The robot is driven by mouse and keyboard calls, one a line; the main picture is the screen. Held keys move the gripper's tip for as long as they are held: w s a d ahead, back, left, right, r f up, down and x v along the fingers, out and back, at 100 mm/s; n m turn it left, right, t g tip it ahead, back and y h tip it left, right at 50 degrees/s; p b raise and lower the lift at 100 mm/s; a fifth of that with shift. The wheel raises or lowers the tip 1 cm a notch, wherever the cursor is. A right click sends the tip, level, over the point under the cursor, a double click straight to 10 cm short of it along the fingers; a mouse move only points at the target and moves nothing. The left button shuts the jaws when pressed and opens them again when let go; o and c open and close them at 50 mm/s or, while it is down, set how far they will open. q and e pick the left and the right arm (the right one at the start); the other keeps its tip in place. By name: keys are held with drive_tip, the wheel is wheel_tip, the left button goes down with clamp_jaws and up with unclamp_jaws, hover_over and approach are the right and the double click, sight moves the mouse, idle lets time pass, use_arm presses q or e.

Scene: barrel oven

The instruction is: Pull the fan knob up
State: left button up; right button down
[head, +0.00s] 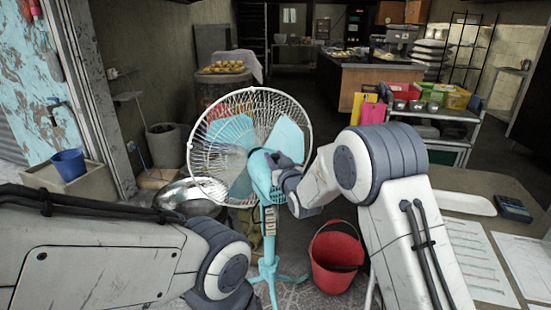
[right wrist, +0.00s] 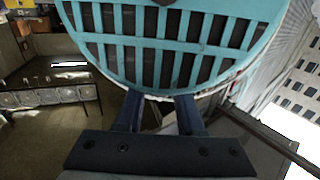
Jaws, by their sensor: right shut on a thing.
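The light-blue standing fan (head: 262,178) with a white wire cage is in the middle of the head view, upright on its stand. My right gripper (head: 280,163) is at the fan's motor housing, behind the cage. In the right wrist view, the slotted rear of the housing (right wrist: 165,45) fills the top, and my two dark fingers (right wrist: 159,112) reach up under its edge. They are a little apart and shut on the fan knob, which is mostly hidden by the housing and fingers. My left arm crosses the lower left of the head view; its gripper is not in view.
A red bucket (head: 336,258) stands on the floor right of the fan stand. A metal bowl (head: 188,200) is at its left. A table with papers (head: 478,258) is at the right, and a cart with coloured bins (head: 440,113) stands behind it.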

idle(0.7)
drive_tip(key=shift+r, duration=0.9)
drive_tip(key=c, duration=0.5)
unclamp_jaws()
drive_tip(key=shift+s, duration=0.1)
drive_tip(key=v, duration=1)
drive_tip(key=shift+s+d+b, duration=0.1)
drive_tip(key=shift+b, duration=0.2)
